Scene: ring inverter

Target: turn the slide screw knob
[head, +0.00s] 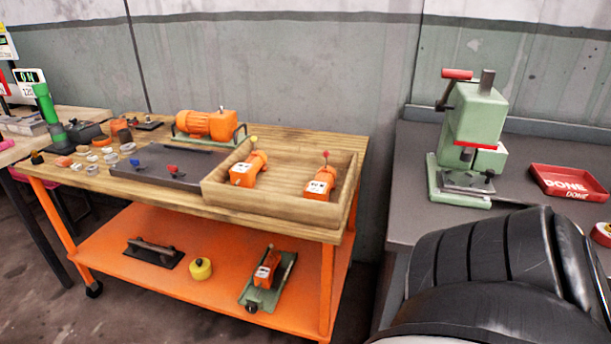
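On the orange lower shelf (140,235) of the wooden workbench, an orange unit (266,268) sits on a green slide base (284,272). A small dark round knob (251,307) shows at the near end of this base. I cannot tell for sure that it is the slide screw knob. A green press (474,118) with a red-ended handle (457,74) stands on the grey table at the right. Neither of my grippers is in view. A black ribbed part, probably of my own arm, fills the lower right corner.
A wooden tray (262,212) with two orange units stands on the workbench (170,199). An orange motor (207,124) and several small rings are behind and left. A red "DONE" tray (569,193) lies right of the press. Floor shows left of the bench.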

